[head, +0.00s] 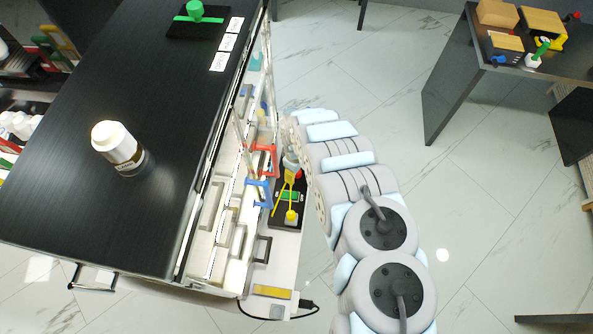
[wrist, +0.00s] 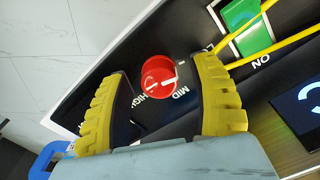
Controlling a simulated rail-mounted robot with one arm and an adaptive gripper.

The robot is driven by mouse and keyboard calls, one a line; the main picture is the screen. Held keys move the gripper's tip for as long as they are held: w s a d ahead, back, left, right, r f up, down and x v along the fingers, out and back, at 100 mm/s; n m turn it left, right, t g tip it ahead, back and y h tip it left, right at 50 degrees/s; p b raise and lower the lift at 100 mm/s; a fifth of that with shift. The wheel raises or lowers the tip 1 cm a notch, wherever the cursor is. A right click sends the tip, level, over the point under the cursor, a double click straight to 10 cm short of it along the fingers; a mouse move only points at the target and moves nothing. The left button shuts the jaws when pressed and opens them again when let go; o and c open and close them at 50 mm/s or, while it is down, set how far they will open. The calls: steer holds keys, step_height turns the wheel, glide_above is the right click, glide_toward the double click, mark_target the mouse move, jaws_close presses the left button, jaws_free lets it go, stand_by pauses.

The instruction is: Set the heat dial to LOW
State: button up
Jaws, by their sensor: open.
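The heat dial is a round red knob (wrist: 159,76) on a black panel (wrist: 115,62) in the wrist view. White marks show on its face; HIGH and MID are printed beside its lower edge. I cannot tell which setting it points at, and no LOW label is readable. My gripper (wrist: 163,68) is open, with one yellow ridged finger on each side of the dial and a gap showing between them and it. In the head view the dial is a small red spot (head: 298,174) beside the end of my arm, which partly covers the panel.
A green switch (wrist: 245,22) with thin yellow bars across it sits right of the dial, near an ON label. A blue handle (wrist: 48,158) shows at lower left.

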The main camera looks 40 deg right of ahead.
steer(key=shift+r, duration=0.15)
steer(key=shift+w+r, duration=0.1)
steer(key=shift+r, duration=2.3)
step_height(320, 180, up, 4)
steer(key=shift+r, duration=1.45)
